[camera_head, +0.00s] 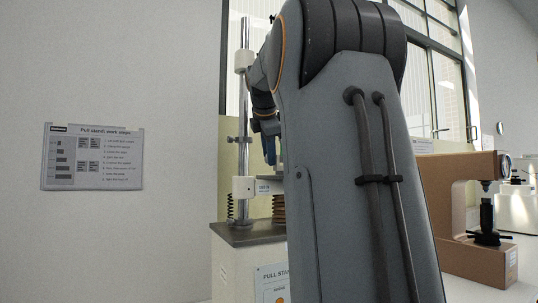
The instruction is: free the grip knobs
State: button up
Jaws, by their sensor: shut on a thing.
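The pull stand (238,262) stands left of centre, a pale cabinet with a dark top and a "PULL STAND" label. Its bright upright rod (244,110) carries a white upper block (243,61) and a white lower block (244,187). A labelled plate (268,186) sits beside the lower block. The grip knobs cannot be told apart here; my arm hides the stand's right side.
A brown hardness tester (440,203) stands on the bench at right, with a white machine (517,208) beyond it. A "Pull stand" work-steps sheet (93,157) hangs on the left wall. Windows are behind.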

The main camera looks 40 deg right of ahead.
jog(key=shift+f+b, duration=0.15)
jog(key=shift+b, duration=0.2)
jog(key=t+b, duration=0.1)
jog(key=b, duration=0.1)
jog(key=t+b, duration=0.1)
jog(key=b, duration=0.1)
jog(key=f+t+h+b, duration=0.1)
jog(key=b, duration=0.2)
jog(key=shift+s+a+m, duration=0.1)
jog(key=shift+s+m, duration=0.15)
jog(key=shift+m, duration=0.15)
jog(key=t+b, duration=0.1)
jog(key=b, duration=0.1)
jog(key=m+t+h+b, duration=0.1)
jog(key=b, duration=0.2)
jog(key=t+h+b, duration=0.1)
jog(key=t+b, duration=0.1)
jog(key=b, duration=0.1)
jog(key=shift+s+f, duration=0.15)
jog(key=shift+f, duration=0.15)
jog(key=shift+b, duration=0.55)
jog(key=t+h+b, duration=0.1)
jog(key=b, duration=0.4)
jog(key=m+t+h+b, duration=0.1)
jog(key=b, duration=0.5)
jog(key=shift+f+m, duration=0.3)
jog(key=shift+f, duration=0.1)
jog(key=shift+r+t+b, duration=0.15)
jog(key=shift+t+b, duration=0.45)
jog(key=shift+b, duration=1.75)
